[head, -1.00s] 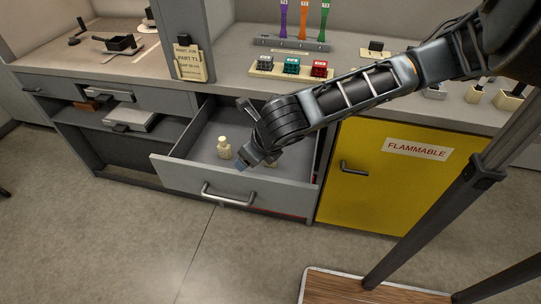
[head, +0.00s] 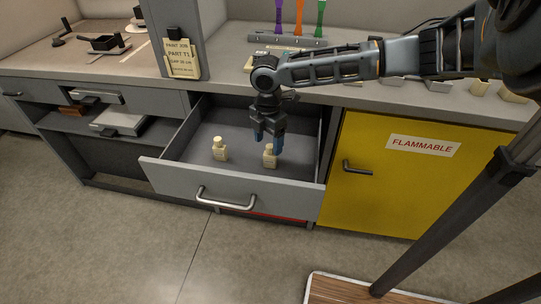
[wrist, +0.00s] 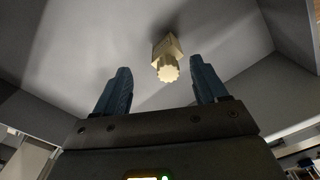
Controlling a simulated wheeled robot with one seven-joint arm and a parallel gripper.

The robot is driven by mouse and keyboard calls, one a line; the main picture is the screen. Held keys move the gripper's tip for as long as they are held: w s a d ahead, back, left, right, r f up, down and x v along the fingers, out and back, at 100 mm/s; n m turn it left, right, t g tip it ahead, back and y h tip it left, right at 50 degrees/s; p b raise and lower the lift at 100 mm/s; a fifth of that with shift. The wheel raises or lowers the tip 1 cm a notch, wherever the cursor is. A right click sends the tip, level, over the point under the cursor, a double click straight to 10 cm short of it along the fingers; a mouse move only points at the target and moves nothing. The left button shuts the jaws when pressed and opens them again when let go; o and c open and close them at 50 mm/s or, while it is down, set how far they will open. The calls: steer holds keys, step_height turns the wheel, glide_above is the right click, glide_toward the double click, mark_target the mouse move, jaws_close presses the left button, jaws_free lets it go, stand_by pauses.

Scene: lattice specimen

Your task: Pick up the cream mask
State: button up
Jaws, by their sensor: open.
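Two cream, bottle-like pieces with round caps stand upright in the open grey drawer (head: 190,172). The left cream piece (head: 220,150) stands alone. The right cream piece (head: 269,158) is below my gripper (head: 268,143), which points down with its blue fingers open. In the wrist view, one cream piece (wrist: 167,50) with a ridged cap shows between and a little beyond the open fingertips (wrist: 160,66). The fingers do not appear closed on it. I cannot tell which of the two pieces is the cream mask; neither shows a readable label.
The drawer's side walls and its front with a handle (head: 226,200) surround the pieces. A yellow FLAMMABLE cabinet (head: 400,195) stands right of the drawer. The counter (head: 225,70) above holds a rack (head: 285,40) with coloured tools. The drawer floor between the pieces is clear.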

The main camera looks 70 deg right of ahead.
mark_target(269, 153)
steer(key=f, duration=0.5)
steer(key=shift+s+a, duration=0.25)
steer(key=shift+a, duration=0.1)
steer(key=shift+c, duration=0.3)
steer(key=c, duration=1)
steer(key=shift+o, duration=0.2)
steer(key=shift+r, duration=0.1)
